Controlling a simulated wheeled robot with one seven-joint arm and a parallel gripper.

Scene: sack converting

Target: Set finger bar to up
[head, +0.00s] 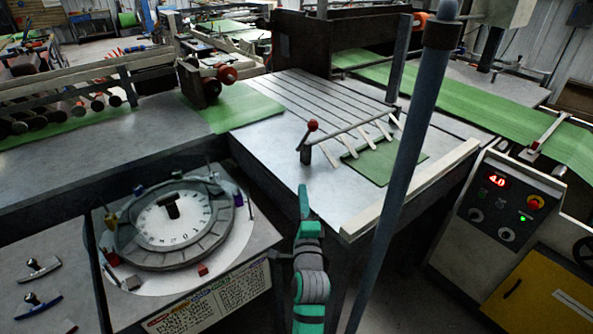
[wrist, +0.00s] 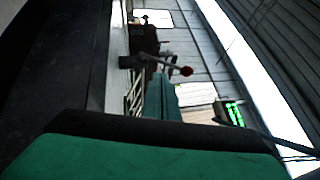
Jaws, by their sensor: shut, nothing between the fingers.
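The finger bar (head: 350,128) is a thin grey rod over the slotted metal table, with several pale flat fingers slanting down from it. The fingers reach toward a green sheet (head: 384,163); I cannot tell whether they touch it. The knob also shows in the wrist view (wrist: 187,71). My teal gripper (head: 303,190) is shut and empty, pointing up in front of the table's near edge, below the lever and apart from it in the head view.
A blue-grey upright pole (head: 408,150) stands to the right of my arm. A pale rail (head: 410,190) edges the table. A round dial (head: 175,222) is at left. A control box (head: 505,205) reading 4.0 is at right.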

